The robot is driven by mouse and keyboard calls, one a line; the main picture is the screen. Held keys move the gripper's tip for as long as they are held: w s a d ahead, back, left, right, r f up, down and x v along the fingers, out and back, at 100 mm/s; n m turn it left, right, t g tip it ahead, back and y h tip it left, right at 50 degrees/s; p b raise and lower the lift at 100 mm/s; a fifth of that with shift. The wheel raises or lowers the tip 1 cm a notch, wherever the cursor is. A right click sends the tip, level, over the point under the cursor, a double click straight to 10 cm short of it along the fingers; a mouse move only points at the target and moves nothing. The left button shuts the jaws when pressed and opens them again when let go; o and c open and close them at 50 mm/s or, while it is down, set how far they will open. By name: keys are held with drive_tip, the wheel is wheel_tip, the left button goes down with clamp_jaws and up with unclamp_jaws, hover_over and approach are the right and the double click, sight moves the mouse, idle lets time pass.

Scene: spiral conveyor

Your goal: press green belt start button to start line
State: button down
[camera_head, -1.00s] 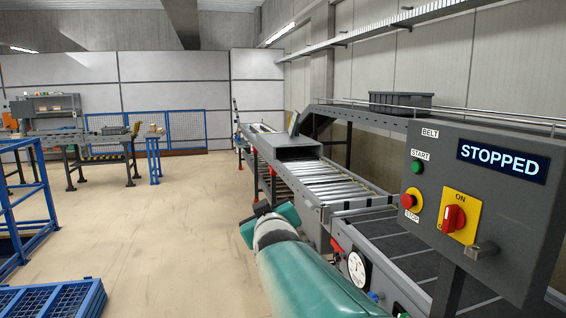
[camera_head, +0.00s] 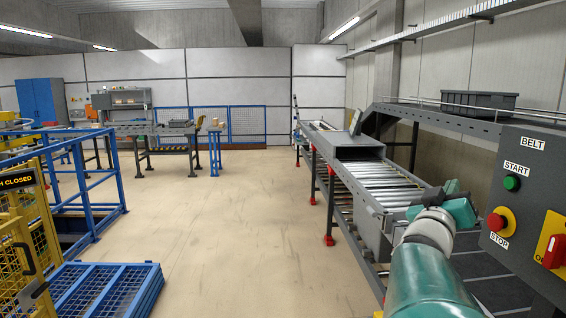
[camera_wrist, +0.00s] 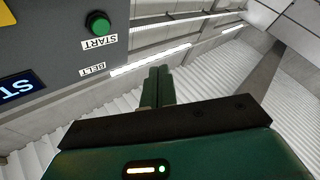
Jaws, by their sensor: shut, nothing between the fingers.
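The green start button (camera_head: 512,183) sits on the grey control panel (camera_head: 520,245) at the right of the head view, under the START label. It also shows in the wrist view (camera_wrist: 98,24) at the upper left, where the panel appears upside down. My gripper (camera_wrist: 159,72) is shut and empty in the wrist view, its two fingers side by side. The fingertips are to the right of the button in that picture and apart from it. In the head view my green arm reaches up to the left of the panel; the fingertips are not clear there.
A red stop button (camera_head: 497,221) and a red switch on a yellow plate (camera_head: 553,250) sit below the start button. The roller conveyor (camera_head: 375,185) runs behind my arm. A dark crate (camera_head: 478,104) stands on the upper belt.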

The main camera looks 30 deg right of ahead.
sight(510, 183)
drive_tip(key=s+d, duration=0.5)
drive_tip(key=d, duration=0.2)
drive_tip(key=shift+d+r+m+g, duration=0.2)
drive_tip(key=shift+d+m+g, duration=0.1)
drive_tip(key=shift+g, duration=0.1)
idle(0.4)
drive_tip(key=shift+s+d, duration=0.1)
drive_tip(key=shift+s, duration=0.05)
idle(1.8)
drive_tip(key=shift+s+d, duration=0.15)
drive_tip(key=shift+d, duration=0.1)
